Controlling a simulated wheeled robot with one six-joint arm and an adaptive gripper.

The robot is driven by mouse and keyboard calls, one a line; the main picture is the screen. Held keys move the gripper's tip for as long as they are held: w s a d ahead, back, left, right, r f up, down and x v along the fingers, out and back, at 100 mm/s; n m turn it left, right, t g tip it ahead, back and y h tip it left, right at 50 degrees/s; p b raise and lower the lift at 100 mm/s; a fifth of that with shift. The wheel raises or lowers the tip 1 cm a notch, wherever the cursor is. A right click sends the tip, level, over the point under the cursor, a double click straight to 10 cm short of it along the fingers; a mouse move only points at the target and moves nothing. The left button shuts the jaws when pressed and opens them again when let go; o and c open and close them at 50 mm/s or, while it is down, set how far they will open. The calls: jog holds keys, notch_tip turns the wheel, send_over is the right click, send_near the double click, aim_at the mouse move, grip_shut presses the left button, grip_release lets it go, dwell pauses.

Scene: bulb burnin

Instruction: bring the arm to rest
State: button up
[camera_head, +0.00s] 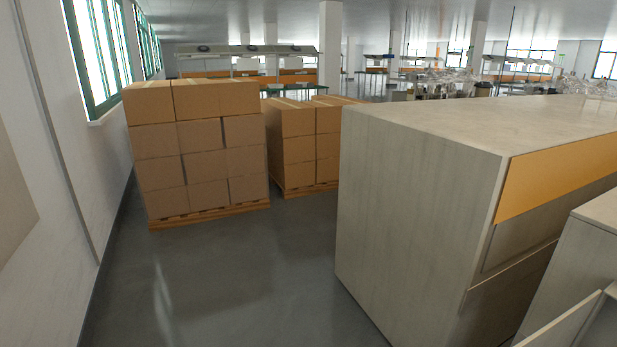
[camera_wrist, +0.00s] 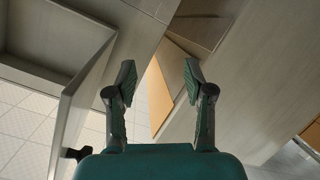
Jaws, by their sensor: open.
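My gripper (camera_wrist: 158,82) shows in the wrist view with its two dark green fingers spread apart and nothing between them. Beyond the fingers is a grey cabinet with an orange panel (camera_wrist: 160,97), seen at a tilt. My gripper and arm do not show in the head view.
In the head view a large grey cabinet (camera_head: 415,210) with an orange panel (camera_head: 560,175) fills the right side. Stacked cardboard boxes (camera_head: 195,150) stand on a pallet at the left, with a second stack (camera_head: 300,145) behind. Grey floor (camera_head: 230,290) between is clear. A wall (camera_head: 50,150) runs along the left.

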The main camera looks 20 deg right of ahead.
jog(key=s+a+f+n+t+y, duration=0.5)
jog(key=s+a+f+n, duration=0.1)
jog(key=s+a+f, duration=0.3)
jog(key=s+a+n+t+y, duration=0.3)
jog(key=s+a+y, duration=0.3)
jog(key=a, duration=0.4)
jog(key=s+a+r+t+y, duration=0.1)
jog(key=s+a+r+t, duration=0.1)
jog(key=s+a+r, duration=0.2)
jog(key=s+a+r+n+t+y, duration=0.1)
jog(key=s+a+r, duration=0.4)
jog(key=s+r, duration=0.6)
notch_tip(320, 180, up, 4)
jog(key=shift+s+a+r+t+y, duration=0.2)
jog(key=shift+s+r+t+y, duration=0.1)
jog(key=shift+t+y, duration=0.6)
jog(key=shift+c, duration=0.2)
